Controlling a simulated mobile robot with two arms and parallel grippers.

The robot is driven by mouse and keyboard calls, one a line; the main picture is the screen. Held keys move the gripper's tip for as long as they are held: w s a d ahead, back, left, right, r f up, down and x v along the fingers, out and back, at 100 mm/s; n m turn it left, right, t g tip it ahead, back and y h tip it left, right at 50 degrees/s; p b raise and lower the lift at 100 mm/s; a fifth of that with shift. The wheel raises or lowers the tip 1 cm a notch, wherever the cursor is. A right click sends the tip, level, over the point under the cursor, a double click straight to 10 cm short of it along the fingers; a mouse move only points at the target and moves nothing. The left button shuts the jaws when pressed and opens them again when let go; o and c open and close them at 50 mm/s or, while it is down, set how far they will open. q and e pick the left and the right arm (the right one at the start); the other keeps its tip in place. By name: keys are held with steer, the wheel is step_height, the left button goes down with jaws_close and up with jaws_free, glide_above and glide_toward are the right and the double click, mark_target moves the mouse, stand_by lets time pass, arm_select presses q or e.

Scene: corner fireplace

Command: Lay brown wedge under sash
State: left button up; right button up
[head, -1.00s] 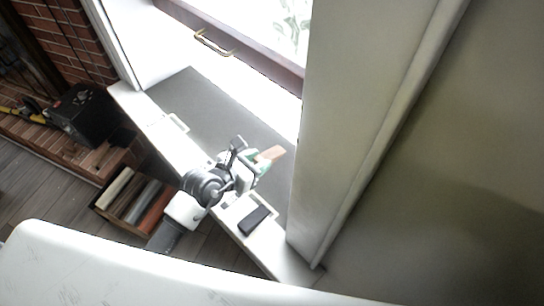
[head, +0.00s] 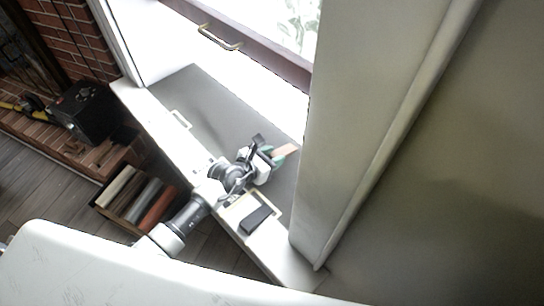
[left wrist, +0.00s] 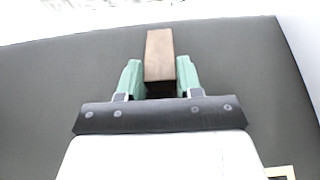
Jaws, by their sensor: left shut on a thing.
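The brown wedge (head: 285,151) is held in my left gripper (head: 275,156), over the grey sill (head: 190,95). In the left wrist view the wedge (left wrist: 159,55) sticks out forward between the two green fingertips (left wrist: 158,78), which are shut on its sides. I cannot tell whether it touches the sill. The sash (head: 270,62) is a dark brown window rail with a brass handle (head: 220,37). It lies beyond the wedge, and the two are apart. A bright strip shows below the sash. My right gripper is not in view.
A white wall edge (head: 345,130) stands close to the right of the gripper. A dark flat object (head: 255,219) lies on the white ledge at the front. A black box (head: 87,112) and a crate (head: 137,200) are at the left.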

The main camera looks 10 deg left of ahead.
arm_select(q)
steer(key=o, duration=0.5)
steer(key=shift+f, duration=0.2)
steer(key=o, duration=0.5)
steer(key=shift+r, duration=0.1)
steer(key=shift+r, duration=0.2)
steer(key=p+v, duration=0.1)
steer(key=v, duration=0.9)
steer(key=shift+s+a, duration=0.2)
steer(key=shift+s, duration=0.1)
steer(key=shift+s+a+r, duration=0.3)
steer(key=shift+s, duration=0.2)
